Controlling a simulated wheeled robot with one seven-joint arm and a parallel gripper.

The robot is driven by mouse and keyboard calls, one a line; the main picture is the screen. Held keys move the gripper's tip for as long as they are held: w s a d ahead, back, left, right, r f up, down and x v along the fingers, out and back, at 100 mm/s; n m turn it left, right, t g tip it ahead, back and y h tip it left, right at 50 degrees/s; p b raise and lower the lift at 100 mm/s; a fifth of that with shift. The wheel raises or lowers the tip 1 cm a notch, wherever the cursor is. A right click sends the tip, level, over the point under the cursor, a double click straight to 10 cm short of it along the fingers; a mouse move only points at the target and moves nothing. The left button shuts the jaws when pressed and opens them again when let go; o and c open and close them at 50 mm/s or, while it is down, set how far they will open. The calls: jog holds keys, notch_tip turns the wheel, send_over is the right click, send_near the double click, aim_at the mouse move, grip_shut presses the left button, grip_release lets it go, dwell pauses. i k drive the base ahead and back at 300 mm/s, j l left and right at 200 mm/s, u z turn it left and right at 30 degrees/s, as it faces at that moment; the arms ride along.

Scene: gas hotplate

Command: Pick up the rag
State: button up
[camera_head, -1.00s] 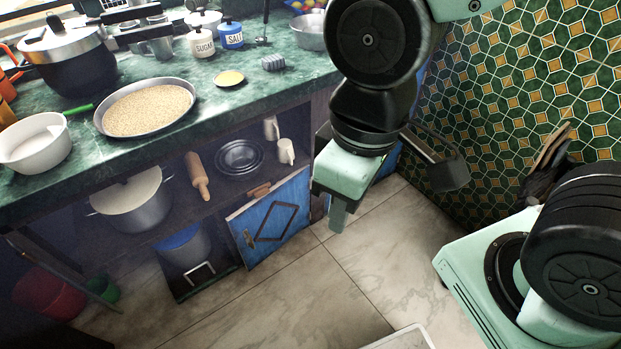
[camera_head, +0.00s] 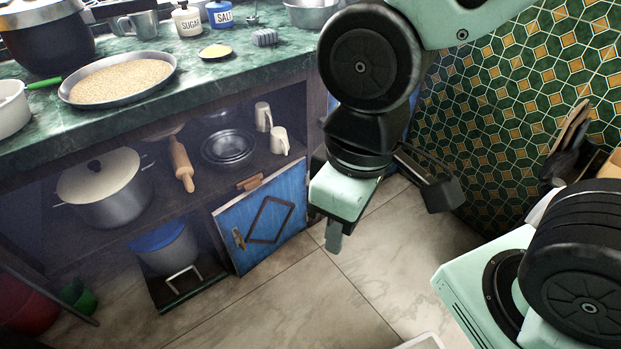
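I cannot make out a rag for certain in the head view. A small grey ribbed item (camera_head: 265,38) lies on the green counter near its front edge; I cannot tell whether it is cloth. My gripper (camera_head: 333,238) points down in front of the counter, to the right of the blue cabinet door. One finger shows below its pale green body; the other is hidden, so its opening cannot be judged. I see nothing held in it.
The counter (camera_head: 215,85) bears a pan of grain (camera_head: 118,80), a yellow-topped dish (camera_head: 215,51) and sugar and salt jars. The blue door (camera_head: 265,222) hangs open at the shelves. A waste bin (camera_head: 165,248) stands beside it. Tiled floor is clear below my gripper.

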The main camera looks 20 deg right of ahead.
aim_at(261, 38)
jog(key=i+j, duration=0.2)
jog(key=i+j+z, duration=0.1)
jog(key=j, duration=0.3)
jog(key=i+j, duration=0.25)
jog(key=j, duration=0.1)
